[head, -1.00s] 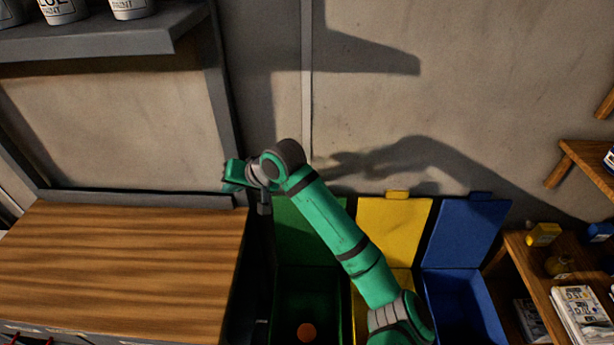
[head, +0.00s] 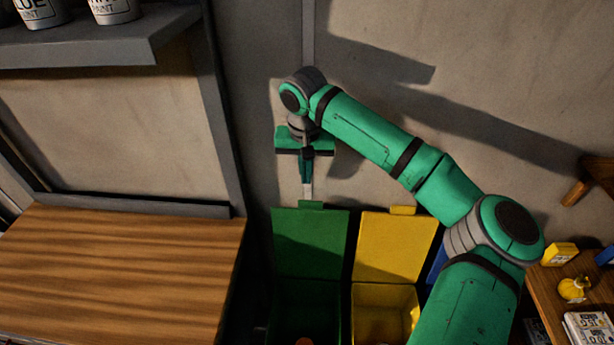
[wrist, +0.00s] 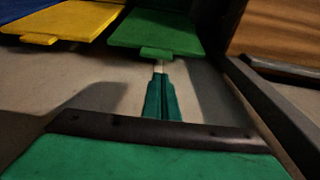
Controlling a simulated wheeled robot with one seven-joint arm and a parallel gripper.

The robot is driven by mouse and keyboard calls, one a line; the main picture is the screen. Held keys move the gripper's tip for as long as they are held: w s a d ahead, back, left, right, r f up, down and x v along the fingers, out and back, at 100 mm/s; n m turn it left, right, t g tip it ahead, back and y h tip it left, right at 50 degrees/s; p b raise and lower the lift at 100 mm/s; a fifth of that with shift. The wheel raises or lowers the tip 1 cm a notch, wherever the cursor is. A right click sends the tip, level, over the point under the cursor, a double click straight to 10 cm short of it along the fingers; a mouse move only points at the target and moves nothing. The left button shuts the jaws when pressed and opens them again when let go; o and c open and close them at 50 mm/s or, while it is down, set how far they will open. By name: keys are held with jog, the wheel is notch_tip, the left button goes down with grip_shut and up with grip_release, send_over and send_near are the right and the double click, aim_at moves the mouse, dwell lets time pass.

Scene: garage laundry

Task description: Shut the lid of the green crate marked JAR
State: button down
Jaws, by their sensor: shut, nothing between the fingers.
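The green crate (head: 308,305) stands right of the wooden bench, its lid (head: 310,240) open and tilted up against the wall side. A small tab (head: 311,205) sticks out from the lid's top edge. No JAR marking is readable. A round orange-brown thing shows at the crate's bottom. My gripper (head: 307,194) is shut and empty, pointing down just above the tab. In the wrist view the fingertips (wrist: 159,68) are right by the green lid's tab (wrist: 157,53); I cannot tell whether they touch. The green lid (wrist: 158,31) fills the top middle there.
A yellow crate (head: 385,312) with its lid (head: 396,246) open stands right of the green one. A blue crate (head: 437,264) is mostly hidden behind my arm. The wooden bench (head: 115,275) borders the left, and a shelf (head: 567,303) with goods the right.

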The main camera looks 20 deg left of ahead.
jog(key=f, duration=0.5)
jog(key=w+f, duration=0.1)
jog(key=f, duration=0.2)
jog(key=shift+w+a, duration=0.1)
jog(key=shift+a, duration=0.05)
jog(key=shift+a, duration=0.1)
